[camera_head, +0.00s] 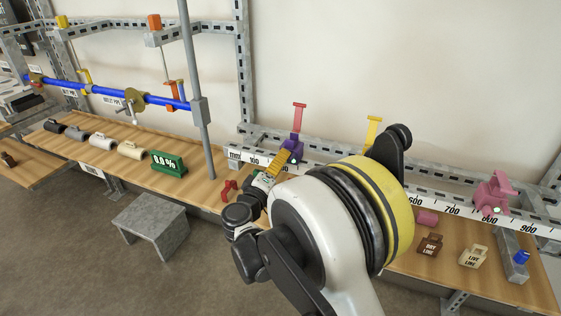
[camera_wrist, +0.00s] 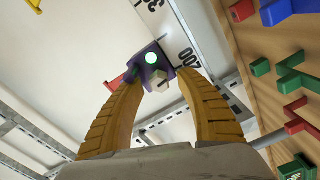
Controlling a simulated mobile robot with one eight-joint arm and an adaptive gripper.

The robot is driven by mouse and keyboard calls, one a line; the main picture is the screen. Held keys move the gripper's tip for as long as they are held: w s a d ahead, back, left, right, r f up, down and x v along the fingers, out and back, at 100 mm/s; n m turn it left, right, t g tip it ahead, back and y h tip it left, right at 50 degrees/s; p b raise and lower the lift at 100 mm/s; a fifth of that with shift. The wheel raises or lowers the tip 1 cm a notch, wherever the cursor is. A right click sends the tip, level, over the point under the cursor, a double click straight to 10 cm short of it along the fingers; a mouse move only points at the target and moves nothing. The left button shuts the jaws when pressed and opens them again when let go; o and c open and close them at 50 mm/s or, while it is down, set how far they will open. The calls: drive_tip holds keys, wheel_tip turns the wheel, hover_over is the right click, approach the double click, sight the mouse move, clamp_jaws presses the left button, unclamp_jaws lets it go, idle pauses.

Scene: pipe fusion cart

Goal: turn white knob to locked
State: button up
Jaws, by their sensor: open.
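The purple clamp (camera_wrist: 150,66) sits on the white-scaled rail and carries a small pale block-like knob (camera_wrist: 159,83) on its near face. A round whitish-green spot (camera_wrist: 152,58) shows beside the knob. My gripper (camera_wrist: 161,76) is open, with its two yellow ribbed fingers on either side of the knob; I cannot tell whether they touch it. In the head view the purple clamp (camera_head: 292,147) stands at the rail's left part, with my gripper (camera_head: 281,159) close in front. The knob is not clear there. Its lock state cannot be read.
A pink clamp (camera_head: 493,195) stands farther right on the rail. A red part (camera_head: 229,189) lies on the bench left of my gripper. Brown (camera_head: 431,245) and cream (camera_head: 474,257) tagged blocks lie at right. A grey upright post (camera_head: 199,100) stands at left.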

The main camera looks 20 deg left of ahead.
drive_tip(key=s+a, duration=0.1)
drive_tip(key=s, duration=1)
drive_tip(key=shift+s, duration=0.25)
drive_tip(key=shift+d, duration=0.1)
